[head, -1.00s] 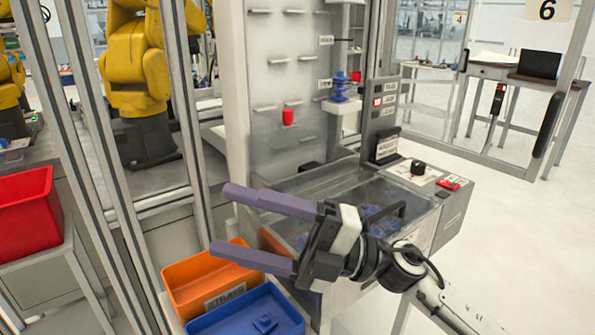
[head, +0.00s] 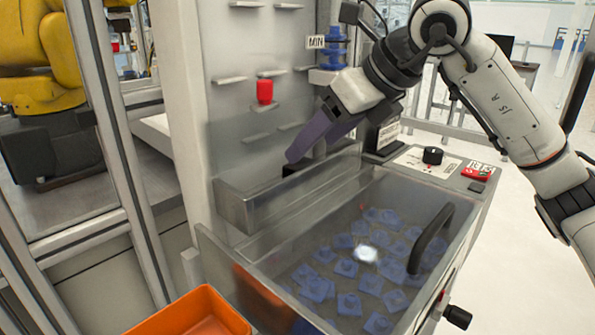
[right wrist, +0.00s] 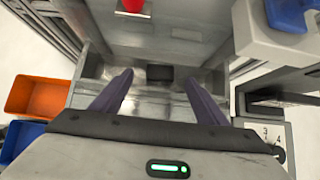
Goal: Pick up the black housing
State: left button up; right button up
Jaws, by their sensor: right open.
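The black housing (right wrist: 160,72) is a small dark block lying in the grey metal trough at the foot of the panel, seen in the right wrist view. In the head view it shows as a dark patch (head: 293,169) in the trough, partly hidden by a purple finger. My right gripper (right wrist: 158,77) is open and empty. Its two purple fingers point down toward the trough, one on each side of the housing in the wrist view. I cannot tell how far above it they are. My left gripper is not in view.
The metal trough (head: 236,208) has raised walls. In front is a clear-lidded bin with several blue parts (head: 345,267) and a black handle (head: 431,238). A red cylinder (head: 264,91) sits on a panel peg above. An orange bin (head: 190,318) stands at lower left.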

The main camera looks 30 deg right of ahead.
aim_at(300, 162)
jog(key=b+x, duration=0.1)
jog(key=x, duration=0.6)
jog(key=shift+w+f, duration=0.1)
jog(key=shift+f, duration=0.25)
jog(key=shift+r, duration=0.1)
jog(key=c, duration=1.2)
